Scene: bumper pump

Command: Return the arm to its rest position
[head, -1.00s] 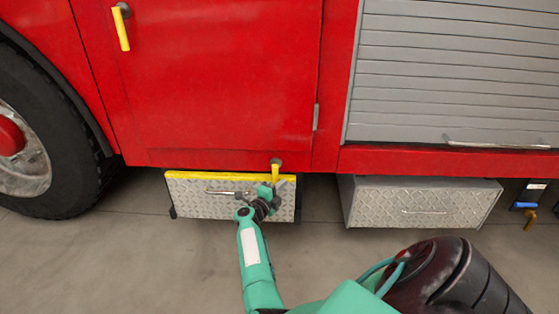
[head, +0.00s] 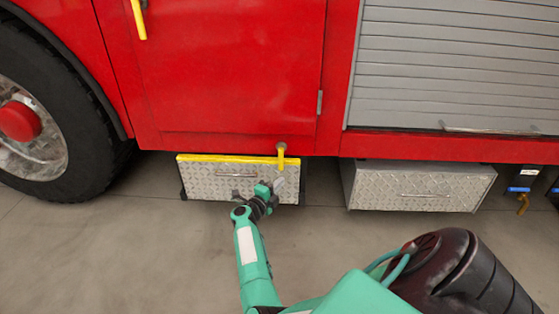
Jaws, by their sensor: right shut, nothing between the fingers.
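My right arm reaches up from the bottom of the head view. Its green and dark gripper (head: 277,186) is shut and empty, in front of the right part of the diamond-plate box (head: 215,182) under the red truck. A small yellow lever (head: 281,160) hangs from a dark pivot at the truck's lower edge, just above the gripper; a gap shows between them in the picture. My left gripper is not in view.
The box has a yellow top edge and a bar handle (head: 236,175). A second diamond-plate box (head: 415,187) is to the right, with a blue-handled tap (head: 520,190) beyond it. A large wheel (head: 50,120) is at left. The concrete floor (head: 120,255) is clear.

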